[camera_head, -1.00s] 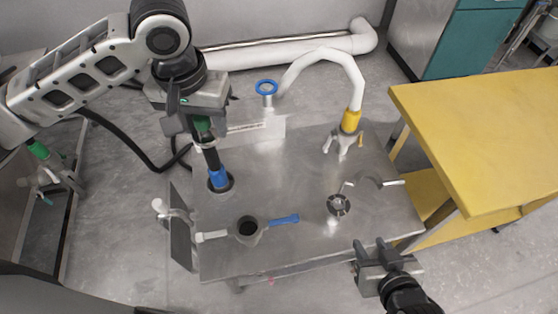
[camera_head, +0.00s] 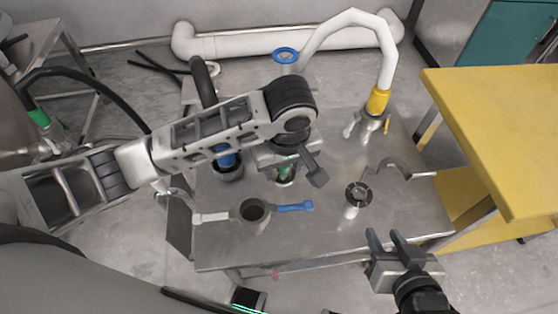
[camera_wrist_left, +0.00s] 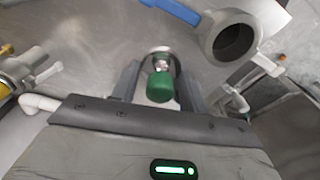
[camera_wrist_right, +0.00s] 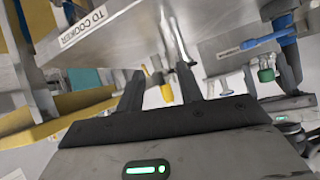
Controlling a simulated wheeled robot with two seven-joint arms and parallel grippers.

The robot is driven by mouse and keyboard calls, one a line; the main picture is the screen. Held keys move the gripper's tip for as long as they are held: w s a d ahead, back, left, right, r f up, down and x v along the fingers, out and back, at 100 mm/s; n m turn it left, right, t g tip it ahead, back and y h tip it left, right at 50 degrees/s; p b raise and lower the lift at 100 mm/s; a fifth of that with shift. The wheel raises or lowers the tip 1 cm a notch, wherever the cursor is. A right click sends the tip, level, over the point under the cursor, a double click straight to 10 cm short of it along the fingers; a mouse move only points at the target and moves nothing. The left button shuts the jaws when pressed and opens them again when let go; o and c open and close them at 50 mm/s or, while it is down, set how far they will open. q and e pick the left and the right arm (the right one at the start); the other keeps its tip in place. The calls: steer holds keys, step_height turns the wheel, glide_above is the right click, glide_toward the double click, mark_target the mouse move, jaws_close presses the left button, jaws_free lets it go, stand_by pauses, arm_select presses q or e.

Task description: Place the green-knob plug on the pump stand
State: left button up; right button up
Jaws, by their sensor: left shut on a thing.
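The green-knob plug (camera_head: 284,173) is between the fingers of my left gripper (camera_head: 290,166), over the middle of the steel stand top (camera_head: 310,225). In the left wrist view its green knob (camera_wrist_left: 160,88) is seen from above, with a shiny metal part beyond it, close to the steel surface. I cannot tell whether it touches the surface. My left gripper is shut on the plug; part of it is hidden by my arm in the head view. My right gripper (camera_head: 385,240) is open and empty near the stand's front right edge.
A round metal fitting (camera_head: 358,194) is to the right. A blue-collared fitting (camera_head: 226,158) and a white pipe with a yellow collar (camera_head: 378,101) stand behind. A yellow table (camera_head: 500,130) is at right.

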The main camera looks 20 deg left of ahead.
arm_select(q)
steer(key=w+a+f, duration=0.1)
steer(key=w+f, duration=0.1)
steer(key=w, duration=0.1)
steer(key=w+a+f+b, duration=0.1)
steer(key=w+f, duration=0.1)
steer(key=f, duration=0.1)
steer(key=w+a+f+b, duration=0.1)
steer(key=w+a+f, duration=0.1)
steer(key=w+f, duration=0.1)
steer(key=shift+w, duration=0.35)
step_height(320, 180, down, 2)
steer(key=shift+w+f+b, duration=0.1)
steer(key=shift+f+b, duration=0.05)
steer(key=shift+b, duration=0.4)
steer(key=shift+f, duration=0.4)
arm_select(e)
steer(key=shift+w+a+f, duration=0.1)
steer(key=shift+f, duration=0.45)
arm_select(q)
steer(key=shift+f, duration=0.1)
steer(key=o, duration=1.1)
steer(key=shift+c, duration=0.2)
